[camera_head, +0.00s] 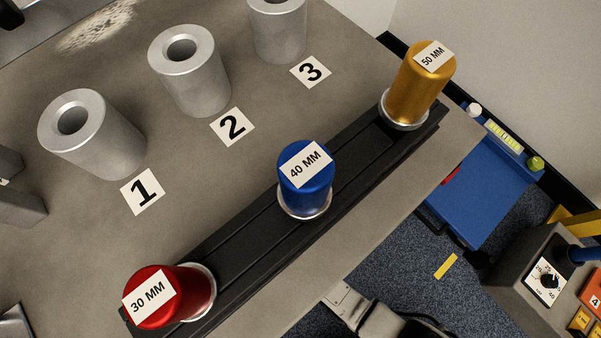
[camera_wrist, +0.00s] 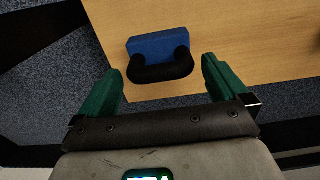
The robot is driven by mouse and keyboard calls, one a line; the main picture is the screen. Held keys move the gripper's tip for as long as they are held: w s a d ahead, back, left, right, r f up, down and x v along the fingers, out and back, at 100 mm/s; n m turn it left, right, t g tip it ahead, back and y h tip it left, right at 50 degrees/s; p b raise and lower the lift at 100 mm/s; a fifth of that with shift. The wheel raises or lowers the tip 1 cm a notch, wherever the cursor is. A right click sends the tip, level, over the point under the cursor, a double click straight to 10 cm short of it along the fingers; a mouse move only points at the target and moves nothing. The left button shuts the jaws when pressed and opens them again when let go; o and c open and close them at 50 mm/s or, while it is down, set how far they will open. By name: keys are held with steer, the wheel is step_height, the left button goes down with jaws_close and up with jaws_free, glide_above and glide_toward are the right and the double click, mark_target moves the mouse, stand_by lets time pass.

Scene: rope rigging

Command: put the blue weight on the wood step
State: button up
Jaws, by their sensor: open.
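The blue weight (camera_wrist: 155,44), a blue block with a thick black handle (camera_wrist: 163,72), is in the wrist view. It appears to rest on a light wooden surface (camera_wrist: 245,45), near its edge, with the handle towards my gripper. I cannot tell whether this surface is the wood step. My gripper (camera_wrist: 161,66) has green fingers spread wide, one on each side of the handle in the picture. Nothing is between them in their grasp, and their height above the wood is unclear. The head view shows neither the weight nor my gripper clearly.
In the head view, a grey table (camera_head: 80,245) carries a black rail (camera_head: 240,240) with red (camera_head: 180,290), blue (camera_head: 308,178) and gold (camera_head: 420,90) labelled cylinders. Grey hollow cylinders (camera_head: 100,140) stand behind numbered cards. A blue case (camera_head: 485,190) and a control box (camera_head: 535,280) are at right.

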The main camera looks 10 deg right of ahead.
step_height(320, 180, up, 7)
steer(key=p, duration=0.2)
steer(key=shift+f+p, duration=0.15)
steer(key=shift+p, duration=0.2)
stand_by(0.8)
